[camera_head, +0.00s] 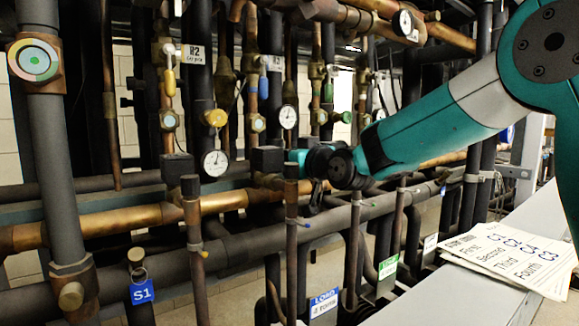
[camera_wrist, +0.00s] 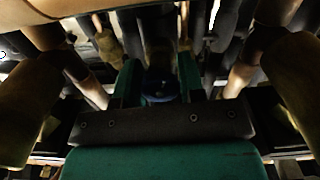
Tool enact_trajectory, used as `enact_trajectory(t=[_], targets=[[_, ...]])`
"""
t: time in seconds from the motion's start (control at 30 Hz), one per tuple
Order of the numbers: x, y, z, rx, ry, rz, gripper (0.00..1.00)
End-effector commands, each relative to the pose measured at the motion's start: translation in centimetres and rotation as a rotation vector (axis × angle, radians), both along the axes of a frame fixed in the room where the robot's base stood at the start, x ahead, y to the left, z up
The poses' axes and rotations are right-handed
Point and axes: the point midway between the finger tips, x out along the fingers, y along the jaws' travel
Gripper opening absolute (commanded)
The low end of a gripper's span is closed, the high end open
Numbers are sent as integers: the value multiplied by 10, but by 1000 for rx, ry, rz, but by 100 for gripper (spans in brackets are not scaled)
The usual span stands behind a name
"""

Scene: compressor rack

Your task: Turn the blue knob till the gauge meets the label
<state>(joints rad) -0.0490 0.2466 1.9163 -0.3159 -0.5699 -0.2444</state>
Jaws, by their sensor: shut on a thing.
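My gripper (camera_wrist: 160,82) shows in the wrist view with its two green fingers on either side of a dark blue knob (camera_wrist: 161,88), and it is shut on it. In the head view my gripper (camera_head: 300,158) is among the pipes at the middle, and the knob is hidden there. A round white gauge (camera_head: 288,117) hangs just above my gripper. Another gauge (camera_head: 215,163) is to its left. I cannot tell which gauge belongs to the knob, and the needles are too small to read surely.
A yellow knob (camera_head: 215,118) and a green knob (camera_head: 342,117) sit on nearby pipes. Thick horizontal pipes run below my gripper. Upright pipes crowd it closely. Papers (camera_head: 510,250) lie on a grey ledge at right. A blue S1 tag (camera_head: 142,292) hangs at lower left.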

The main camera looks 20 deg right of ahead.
Motion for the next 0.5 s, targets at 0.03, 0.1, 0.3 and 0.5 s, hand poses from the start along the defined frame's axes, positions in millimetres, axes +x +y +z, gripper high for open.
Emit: enact_trajectory(t=[0.03, 0.1, 0.3, 0.5], targets=[[0, 0, -3, 27, 9, 1, 12], [0, 0, -3, 66, 23, 1, 12], [0, 0, -2, 149, 50, 0, 12], [0, 0, -2, 187, 64, 0, 12]])
